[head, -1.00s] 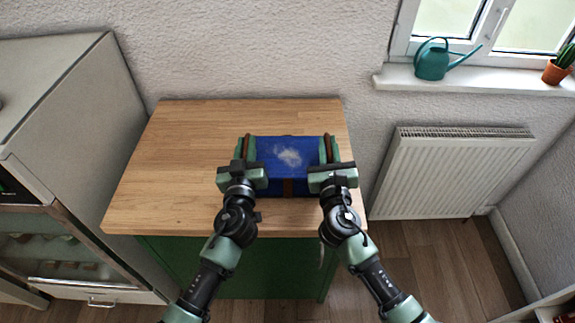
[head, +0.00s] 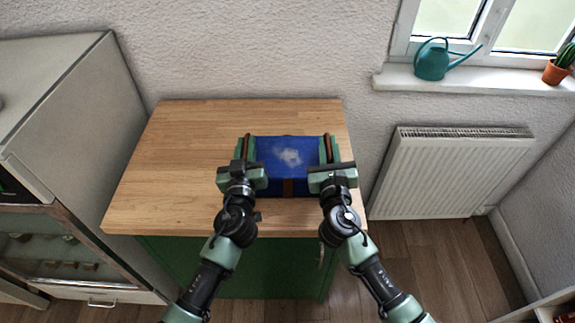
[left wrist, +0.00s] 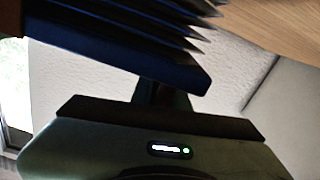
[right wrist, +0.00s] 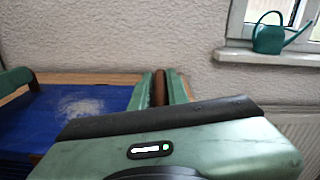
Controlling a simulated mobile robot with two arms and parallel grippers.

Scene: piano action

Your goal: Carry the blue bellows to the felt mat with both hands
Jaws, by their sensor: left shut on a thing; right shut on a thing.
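The blue bellows (head: 290,152), a blue block with a pale dusty patch on top and a brown strip at its front, is between my two grippers at the right of the wooden worktop. My left gripper (head: 246,148) is shut on the brown handle at its left end. My right gripper (head: 329,148) is shut on the brown handle (right wrist: 159,88) at its right end. The left wrist view shows dark pleats of the bellows (left wrist: 120,50). It looks level; I cannot tell whether it touches the worktop. I see no felt mat.
The wooden worktop (head: 190,150) on a green cabinet (head: 270,270) is bare to the left of the bellows. A grey glass-fronted cabinet (head: 80,100) stands at the left. A radiator (head: 450,170) is at the right, below a sill with a teal watering can (head: 431,62) and a potted cactus (head: 558,72).

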